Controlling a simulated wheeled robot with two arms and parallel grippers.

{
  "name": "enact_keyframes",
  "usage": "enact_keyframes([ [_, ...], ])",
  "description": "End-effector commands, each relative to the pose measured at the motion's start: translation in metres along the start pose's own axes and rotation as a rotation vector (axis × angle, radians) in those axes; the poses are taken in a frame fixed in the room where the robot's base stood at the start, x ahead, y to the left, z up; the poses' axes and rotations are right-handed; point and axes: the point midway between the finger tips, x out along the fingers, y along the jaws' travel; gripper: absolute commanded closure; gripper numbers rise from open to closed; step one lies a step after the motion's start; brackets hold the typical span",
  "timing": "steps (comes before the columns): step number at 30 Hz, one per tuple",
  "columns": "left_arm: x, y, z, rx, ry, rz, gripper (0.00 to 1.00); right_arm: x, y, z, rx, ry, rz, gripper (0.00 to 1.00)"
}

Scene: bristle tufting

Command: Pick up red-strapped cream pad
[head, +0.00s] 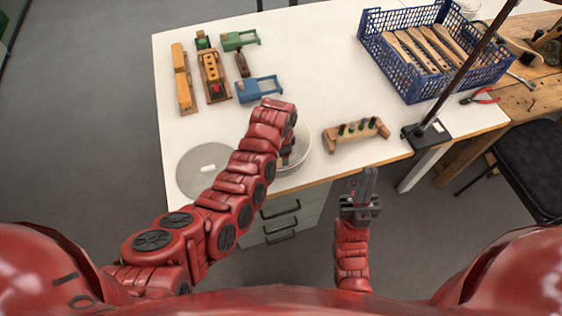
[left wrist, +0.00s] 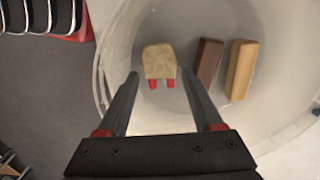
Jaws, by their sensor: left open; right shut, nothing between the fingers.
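The cream pad (left wrist: 158,59) with two red straps lies in a clear round bowl (left wrist: 112,60) in the left wrist view. My left gripper (left wrist: 160,75) is open over the bowl, and the pad sits between and slightly beyond its fingertips. I cannot tell the height left between them. In the head view the bowl (head: 303,150) is at the table's front edge, partly hidden by my left arm, and the pad is hidden. My right gripper (head: 367,174) is shut and empty in front of the table edge.
A brown block (left wrist: 207,64) and a tan block (left wrist: 242,69) lie in the bowl right of the pad. A wooden rack (head: 356,135) stands right of the bowl. A blue crate (head: 405,80), wooden toys (head: 212,75) and a grey disc (head: 192,176) are on the white table.

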Motion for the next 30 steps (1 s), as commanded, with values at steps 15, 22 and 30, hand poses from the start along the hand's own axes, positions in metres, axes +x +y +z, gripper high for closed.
enact_keyframes([
  [15,0.020,-0.001,0.000,-0.002,0.001,-0.002,0.32,0.005,0.000,-0.001,0.000,0.000,0.000,1.00],
  [22,0.020,-0.001,0.000,-0.001,0.001,-0.002,0.70,0.005,0.000,-0.001,0.000,0.000,0.000,1.00],
  [30,0.020,-0.001,0.000,-0.001,0.001,-0.002,1.00,0.005,0.000,-0.001,0.000,0.000,0.000,1.00],
])
